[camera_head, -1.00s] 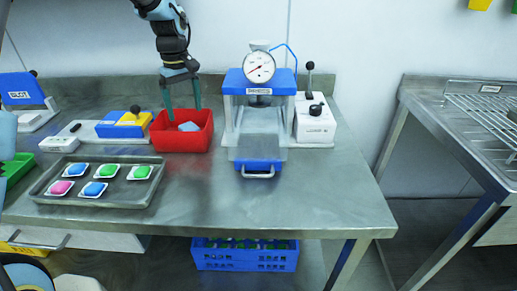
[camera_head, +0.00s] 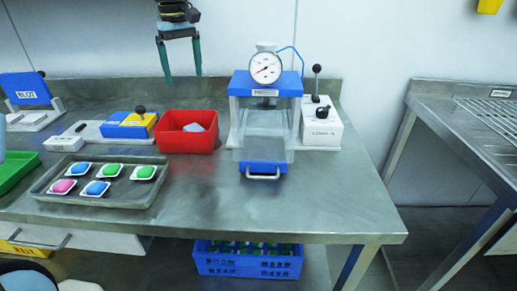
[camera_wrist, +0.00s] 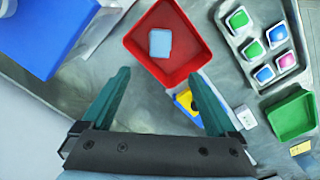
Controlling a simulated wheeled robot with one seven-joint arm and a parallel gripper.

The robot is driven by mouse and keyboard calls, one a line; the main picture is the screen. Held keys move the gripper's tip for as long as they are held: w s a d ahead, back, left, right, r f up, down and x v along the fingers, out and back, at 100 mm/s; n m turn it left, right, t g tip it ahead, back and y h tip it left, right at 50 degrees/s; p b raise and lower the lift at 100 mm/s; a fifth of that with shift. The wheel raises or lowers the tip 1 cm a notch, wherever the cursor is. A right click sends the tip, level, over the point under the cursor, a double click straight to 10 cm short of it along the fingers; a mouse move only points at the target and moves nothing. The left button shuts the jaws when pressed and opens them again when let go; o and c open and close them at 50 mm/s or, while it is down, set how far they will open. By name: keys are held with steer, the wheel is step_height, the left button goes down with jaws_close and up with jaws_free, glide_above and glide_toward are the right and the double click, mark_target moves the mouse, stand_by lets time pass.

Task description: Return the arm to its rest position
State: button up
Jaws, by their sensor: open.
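My gripper (camera_head: 183,75) hangs above and behind the red bin (camera_head: 187,144), its two teal fingers apart with nothing between them. In the wrist view my gripper (camera_wrist: 163,95) is also open and empty. The red bin (camera_wrist: 133,45) lies beyond the fingertips there, with a light blue piece (camera_wrist: 160,43) inside it. The upper part of my arm is cut off by the top of the head view.
A tray (camera_head: 110,212) with several coloured pods stands at the left front. A press with a round gauge (camera_head: 265,68) stands right of the bin. A blue and yellow device (camera_head: 128,124) stands left of it. The bench's right front is clear.

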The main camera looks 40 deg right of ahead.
steer(key=a+f, duration=0.2)
steer(key=a, duration=0.7)
steer(key=a+f, duration=0.3)
steer(key=a, duration=0.6)
steer(key=s+a+f, duration=0.3)
steer(key=s+a, duration=0.2)
steer(key=a, duration=0.4)
steer(key=s+a+f+m+t, duration=0.1)
steer(key=s+a+f, duration=0.2)
steer(key=s+a, duration=0.3)
steer(key=a, duration=0.3)
steer(key=shift+s+a+f+t, duration=0.15)
steer(key=shift+a+f+t, duration=0.1)
steer(key=shift+a+t, duration=0.1)
steer(key=shift+c, duration=0.2)
